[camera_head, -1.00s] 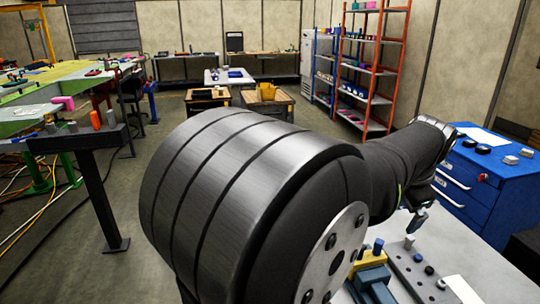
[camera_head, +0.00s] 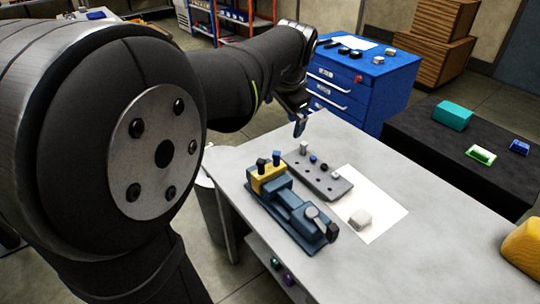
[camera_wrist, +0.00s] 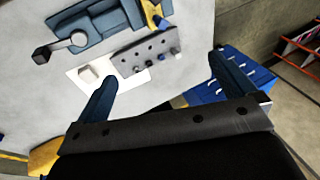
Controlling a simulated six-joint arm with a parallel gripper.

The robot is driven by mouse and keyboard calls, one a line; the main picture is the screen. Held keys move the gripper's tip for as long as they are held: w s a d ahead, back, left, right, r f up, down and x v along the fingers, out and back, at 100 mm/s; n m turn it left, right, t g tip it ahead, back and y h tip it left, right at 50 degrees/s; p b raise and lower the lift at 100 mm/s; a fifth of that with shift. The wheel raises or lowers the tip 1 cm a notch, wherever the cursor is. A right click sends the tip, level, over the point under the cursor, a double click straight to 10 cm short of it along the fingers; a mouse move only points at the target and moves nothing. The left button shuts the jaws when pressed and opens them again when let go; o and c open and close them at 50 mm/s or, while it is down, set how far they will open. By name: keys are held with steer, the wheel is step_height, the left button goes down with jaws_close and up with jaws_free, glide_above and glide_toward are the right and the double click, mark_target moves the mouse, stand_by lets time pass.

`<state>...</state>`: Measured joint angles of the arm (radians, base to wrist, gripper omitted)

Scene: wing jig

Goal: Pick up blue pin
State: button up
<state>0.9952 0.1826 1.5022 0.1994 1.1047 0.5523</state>
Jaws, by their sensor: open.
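A small blue pin (camera_head: 313,159) stands in a grey holder plate (camera_head: 345,188) on the table, in a row between a light grey pin (camera_head: 304,148) and a black pin (camera_head: 323,168). In the wrist view the blue pin (camera_wrist: 161,57) shows at the edge of the holder plate (camera_wrist: 146,48), within the gap between the finger directions. My gripper (camera_head: 299,124) is above and beyond the plate's far end, apart from the pins. In the wrist view its two blue fingers (camera_wrist: 163,67) are wide apart with nothing between them.
White paper (camera_head: 383,222) with a pale block (camera_head: 360,220) lies right. A blue drawer cabinet (camera_head: 372,75) and black table (camera_head: 460,130) stand beyond.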

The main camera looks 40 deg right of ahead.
steer(key=c, duration=1.1)
steer(key=n+g+h, duration=0.1)
steer(key=n, duration=0.8)
glide_toward(276, 153)
steer(key=x, duration=0.5)
steer(key=shift+s+d+f, duration=0.2)
steer(key=shift+d+f, duration=0.05)
steer(key=shift+f, duration=0.1)
steer(key=shift+w+x, duration=0.15)
steer(key=shift+x, duration=1.15)
steer(key=shift+w+x, duration=0.1)
steer(key=shift+x, duration=1.25)
